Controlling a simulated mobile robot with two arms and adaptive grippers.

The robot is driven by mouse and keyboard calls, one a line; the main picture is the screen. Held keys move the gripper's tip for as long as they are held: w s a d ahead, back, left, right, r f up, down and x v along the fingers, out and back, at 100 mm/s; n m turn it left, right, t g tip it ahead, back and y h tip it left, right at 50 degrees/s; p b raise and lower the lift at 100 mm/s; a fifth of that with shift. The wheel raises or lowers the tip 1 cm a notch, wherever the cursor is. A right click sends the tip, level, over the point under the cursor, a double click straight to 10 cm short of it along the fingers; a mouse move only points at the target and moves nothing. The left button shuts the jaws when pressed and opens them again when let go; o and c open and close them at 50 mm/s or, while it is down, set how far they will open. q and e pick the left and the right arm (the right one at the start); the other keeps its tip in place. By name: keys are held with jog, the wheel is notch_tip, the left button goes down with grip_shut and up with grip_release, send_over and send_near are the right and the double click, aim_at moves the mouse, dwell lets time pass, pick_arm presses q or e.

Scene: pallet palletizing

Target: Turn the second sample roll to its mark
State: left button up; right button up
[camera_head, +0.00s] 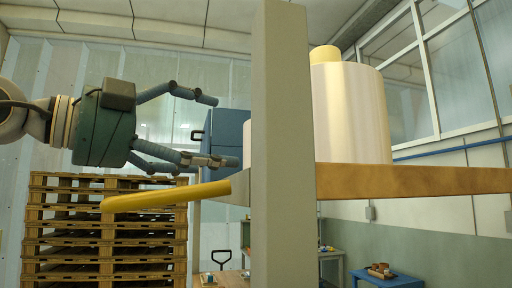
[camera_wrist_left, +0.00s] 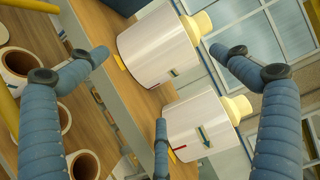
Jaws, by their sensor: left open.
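Two white sample rolls with cream cores show in the left wrist view, an upper one (camera_wrist_left: 158,45) and a lower one (camera_wrist_left: 190,115), side by side on a wooden shelf (camera_wrist_left: 125,95). Each has a small coloured arrow and a short red mark near its shelf end. I cannot tell which is the second. In the head view one roll (camera_head: 350,110) stands upright on the shelf (camera_head: 420,180). My left gripper (camera_head: 225,130) is open and empty, to the left of that roll and apart from it. In the wrist view its fingers (camera_wrist_left: 160,52) spread around the rolls' direction without visible contact. My right gripper is not seen.
A thick grey post (camera_head: 280,150) stands between my left gripper and the roll in the head view. A yellow bar (camera_head: 165,195) lies below the gripper. A pallet stack (camera_head: 105,240) stands behind. Several brown-rimmed tubes (camera_wrist_left: 84,165) stand at the left in the wrist view.

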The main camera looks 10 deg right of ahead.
aim_at(249, 150)
pick_arm(q)
jog(key=p+x, duration=0.2)
jog(key=x, duration=0.3)
jog(key=shift+r, duration=0.15)
jog(key=p+x, duration=0.1)
jog(key=x, duration=0.2)
jog(key=shift+d, duration=0.25)
jog(key=shift+w, duration=0.1)
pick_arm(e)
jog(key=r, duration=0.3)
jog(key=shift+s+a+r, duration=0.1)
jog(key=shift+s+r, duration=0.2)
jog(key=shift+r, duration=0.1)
